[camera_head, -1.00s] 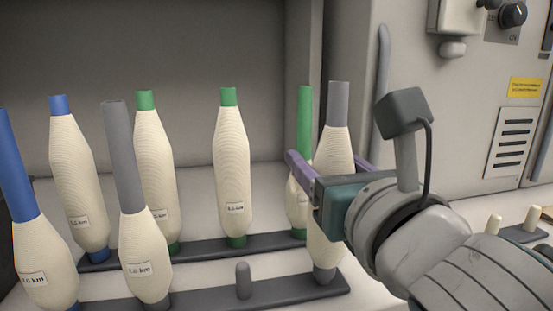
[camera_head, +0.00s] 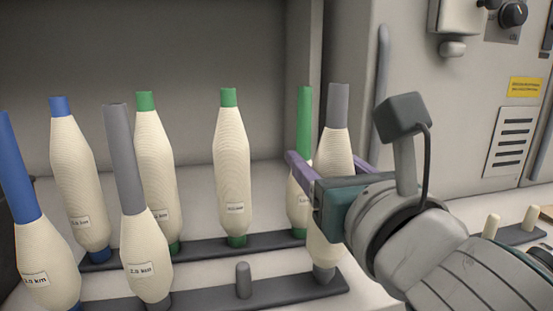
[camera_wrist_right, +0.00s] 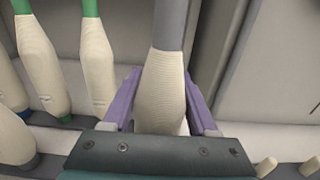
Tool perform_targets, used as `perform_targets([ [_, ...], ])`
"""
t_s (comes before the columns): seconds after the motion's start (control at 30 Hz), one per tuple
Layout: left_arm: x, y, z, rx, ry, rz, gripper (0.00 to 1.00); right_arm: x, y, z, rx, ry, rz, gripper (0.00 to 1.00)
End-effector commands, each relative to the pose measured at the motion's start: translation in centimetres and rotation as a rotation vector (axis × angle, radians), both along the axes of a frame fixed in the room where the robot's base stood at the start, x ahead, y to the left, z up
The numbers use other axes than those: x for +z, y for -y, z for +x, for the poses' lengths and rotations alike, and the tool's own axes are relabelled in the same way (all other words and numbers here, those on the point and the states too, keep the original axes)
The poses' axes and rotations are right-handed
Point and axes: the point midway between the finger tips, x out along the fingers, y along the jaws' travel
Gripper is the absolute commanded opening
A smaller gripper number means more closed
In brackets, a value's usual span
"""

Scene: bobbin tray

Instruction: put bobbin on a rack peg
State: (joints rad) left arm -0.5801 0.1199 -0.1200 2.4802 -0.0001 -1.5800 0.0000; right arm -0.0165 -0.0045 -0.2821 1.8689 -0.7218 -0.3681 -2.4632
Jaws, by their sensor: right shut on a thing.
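My right gripper (camera_head: 308,170) is shut on a cream bobbin with a grey tube (camera_head: 333,140), its purple fingers on both sides of the yarn. The bobbin is upright at the right end of the front rack bar (camera_head: 292,291); its grey foot meets the bar there, and I cannot tell whether it is fully seated on a peg. In the right wrist view this bobbin (camera_wrist_right: 163,82) stands between the fingers (camera_wrist_right: 163,105). A bare grey peg (camera_head: 243,280) stands on the front bar to the left. My left gripper is not in view.
Several other bobbins stand left, with blue, grey and green tubes, such as a green one (camera_head: 230,160) on the back bar (camera_head: 200,247). A green-tubed bobbin (camera_head: 299,195) is close behind my fingers. Short cream pegs (camera_head: 491,226) stand at right.

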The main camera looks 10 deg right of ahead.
Motion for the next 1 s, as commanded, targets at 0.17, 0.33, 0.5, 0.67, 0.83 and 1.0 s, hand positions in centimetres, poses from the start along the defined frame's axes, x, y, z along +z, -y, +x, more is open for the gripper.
perform_targets([
  [0.17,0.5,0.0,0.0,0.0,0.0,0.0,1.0,0.1,0.0,0.0,0.001,0.0,-0.001,0.0],
  [0.33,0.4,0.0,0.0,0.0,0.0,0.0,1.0,0.0,0.0,0.0,0.001,0.0,0.0,0.0],
  [0.5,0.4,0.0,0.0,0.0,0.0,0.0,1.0,0.0,0.0,0.0,0.001,0.0,0.0,0.0],
  [0.67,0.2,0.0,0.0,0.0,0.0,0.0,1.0,-0.2,0.0,0.0,0.001,0.0,0.0,0.0],
  [0.83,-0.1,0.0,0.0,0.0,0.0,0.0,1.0,-0.6,0.0,0.0,0.001,0.0,0.0,0.0],
  [1.0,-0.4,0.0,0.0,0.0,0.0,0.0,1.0,-0.9,0.0,0.0,0.0,0.0,-0.001,0.0],
])
